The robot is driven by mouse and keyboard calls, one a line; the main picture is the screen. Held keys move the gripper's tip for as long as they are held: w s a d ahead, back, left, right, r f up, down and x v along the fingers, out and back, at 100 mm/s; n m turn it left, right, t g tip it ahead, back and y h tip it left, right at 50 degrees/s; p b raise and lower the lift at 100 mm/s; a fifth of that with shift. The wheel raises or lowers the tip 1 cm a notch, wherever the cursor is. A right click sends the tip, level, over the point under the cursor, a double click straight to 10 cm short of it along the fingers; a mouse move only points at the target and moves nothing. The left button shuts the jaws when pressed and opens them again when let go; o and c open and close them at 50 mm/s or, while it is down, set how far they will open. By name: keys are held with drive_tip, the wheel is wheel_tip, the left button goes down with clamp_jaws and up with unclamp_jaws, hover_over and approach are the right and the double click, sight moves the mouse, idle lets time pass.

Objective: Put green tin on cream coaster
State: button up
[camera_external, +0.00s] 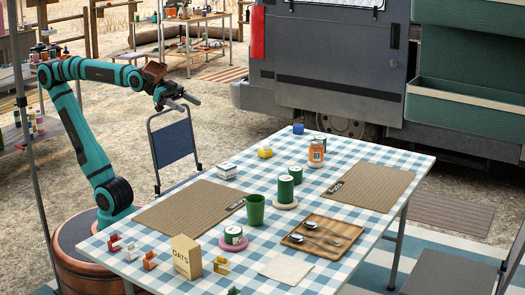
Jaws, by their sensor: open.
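Several green tins with pale labels stand on the checked tablecloth. One green tin (285,190) appears to stand on the cream coaster (292,205), mid-table. A second green tin (296,174) is close behind it. A third green tin (233,236) sits on a pink coaster (226,246) near the front. Another green shape is mostly hidden behind the orange jar. My gripper (188,101) is open and empty, held high beyond the table's left edge, far from the tins.
A green cup (255,211) stands just left of the cream coaster. The orange jar (316,154) and a yellow pot (265,152) are behind. A wooden tray (345,228) with cutlery lies to the right.

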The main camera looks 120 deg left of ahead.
drive_tip(key=s+d+r+m+t+h, duration=0.1)
drive_tip(key=s+d+r+t, duration=0.1)
drive_tip(key=s, duration=0.9)
drive_tip(key=shift+d+t, duration=0.5)
drive_tip(key=shift+t, duration=0.2)
drive_tip(key=shift+o, duration=0.5)
